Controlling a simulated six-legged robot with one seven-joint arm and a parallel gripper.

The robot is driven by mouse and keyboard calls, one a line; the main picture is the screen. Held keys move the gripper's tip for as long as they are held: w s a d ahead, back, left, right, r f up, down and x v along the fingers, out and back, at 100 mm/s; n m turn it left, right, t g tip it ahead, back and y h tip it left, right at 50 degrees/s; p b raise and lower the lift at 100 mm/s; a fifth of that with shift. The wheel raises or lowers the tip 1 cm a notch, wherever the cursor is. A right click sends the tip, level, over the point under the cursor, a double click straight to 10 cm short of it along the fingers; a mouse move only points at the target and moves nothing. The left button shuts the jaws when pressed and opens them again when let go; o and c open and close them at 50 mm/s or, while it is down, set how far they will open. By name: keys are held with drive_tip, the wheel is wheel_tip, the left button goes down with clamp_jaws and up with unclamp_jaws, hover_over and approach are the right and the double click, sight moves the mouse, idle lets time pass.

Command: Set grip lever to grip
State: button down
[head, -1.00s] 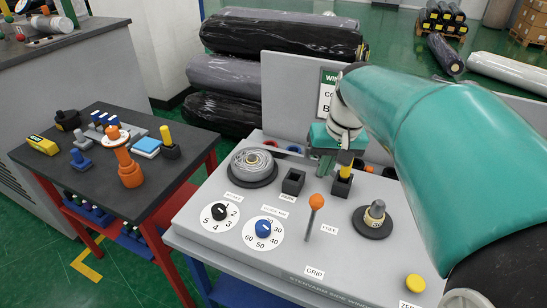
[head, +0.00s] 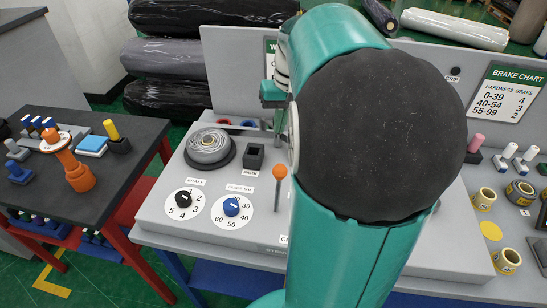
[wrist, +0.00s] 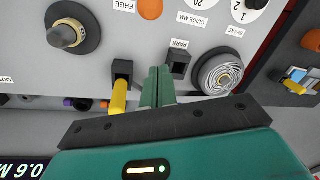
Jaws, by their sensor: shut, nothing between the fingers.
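The grip lever (head: 279,172) is a thin metal rod with an orange ball on top, standing on the grey console (head: 165,215). Its rod rises from the panel; the start of a "GRIP" label (head: 283,239) shows near its foot, beside my arm. In the wrist view the ball of the grip lever (wrist: 150,9) is at the top edge, by the "FREE" label (wrist: 124,6). My gripper (wrist: 156,75) is shut and empty, apart from the lever, between two black sockets. In the head view my arm hides most of the gripper and the panel right of the lever.
The empty PARK socket (head: 254,156), a wrapped roll (head: 209,146), and the brake dial (head: 183,200) and guide dial (head: 231,207) lie left of the lever. A yellow peg (wrist: 118,97) stands in a black socket close to my fingers. A tool table (head: 120,165) is at left.

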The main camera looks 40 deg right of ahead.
hover_over(278, 189)
drive_tip(key=w+d, duration=0.4)
drive_tip(key=shift+f, duration=4.35)
drive_tip(key=shift+w+a, duration=0.1)
drive_tip(key=shift+w, duration=0.1)
